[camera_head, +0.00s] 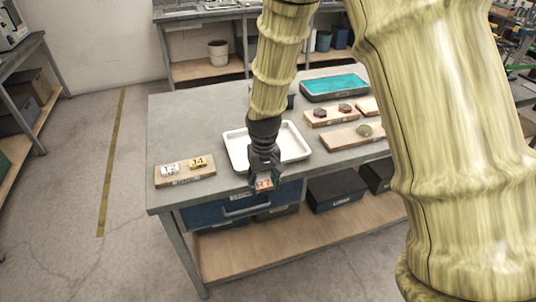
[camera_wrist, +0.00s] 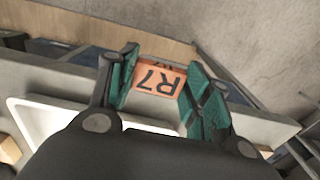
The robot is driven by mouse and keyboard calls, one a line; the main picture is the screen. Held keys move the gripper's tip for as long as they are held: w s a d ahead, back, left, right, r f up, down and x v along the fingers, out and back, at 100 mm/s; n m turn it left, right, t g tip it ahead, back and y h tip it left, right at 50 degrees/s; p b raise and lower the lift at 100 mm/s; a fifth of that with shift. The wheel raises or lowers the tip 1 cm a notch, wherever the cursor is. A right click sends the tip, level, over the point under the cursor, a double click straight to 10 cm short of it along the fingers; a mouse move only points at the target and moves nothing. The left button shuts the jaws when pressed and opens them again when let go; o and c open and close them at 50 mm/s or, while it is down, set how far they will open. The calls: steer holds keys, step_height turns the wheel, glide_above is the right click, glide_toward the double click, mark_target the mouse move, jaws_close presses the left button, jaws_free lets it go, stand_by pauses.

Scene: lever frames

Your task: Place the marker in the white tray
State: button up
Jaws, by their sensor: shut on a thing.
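The marker is an orange block labelled R7 (camera_wrist: 160,80), seen between the teal finger pads in the wrist view; a small part of it shows in the head view (camera_head: 264,184). My gripper (camera_head: 263,178) is shut on it and holds it near the bench's front edge, in front of the white tray. The white tray (camera_head: 236,152) lies on the grey bench behind my gripper, which hides part of its near side. In the wrist view the tray's pale interior (camera_wrist: 38,120) shows at lower left, partly covered by my gripper's body.
A wooden board (camera_head: 185,178) with white and yellow number markers lies left of the tray. Boards with dark pieces (camera_head: 330,116) and a green piece (camera_head: 363,130) lie to the right. A teal-filled tray (camera_head: 335,87) stands at back right. A blue drawer (camera_head: 225,211) is below the bench edge.

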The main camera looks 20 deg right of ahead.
mark_target(262, 183)
steer(key=r, duration=0.1)
steer(key=r+b, duration=0.1)
steer(key=shift+w+a+r, duration=0.1)
steer(key=shift+w+r, duration=0.2)
steer(key=shift+r, duration=0.05)
steer(key=shift+w+r, duration=0.15)
steer(key=shift+w, duration=0.05)
steer(key=w+d+p, duration=0.1)
steer(key=w+d, duration=0.1)
steer(key=w, duration=0.2)
steer(key=w+d+f+p, duration=0.1)
steer(key=w+d, duration=0.1)
steer(key=w, duration=0.3)
steer(key=w+d+p, duration=0.2)
steer(key=w+d, duration=0.1)
steer(key=w, duration=0.2)
steer(key=shift+f, duration=0.2)
steer(key=shift+f+p, duration=0.75)
steer(key=shift+f, duration=1.05)
steer(key=shift+f, duration=0.1)
steer(key=o, duration=0.9)
steer(key=shift+c, duration=0.2)
step_height(262, 183, up, 12)
steer(key=b, duration=0.3)
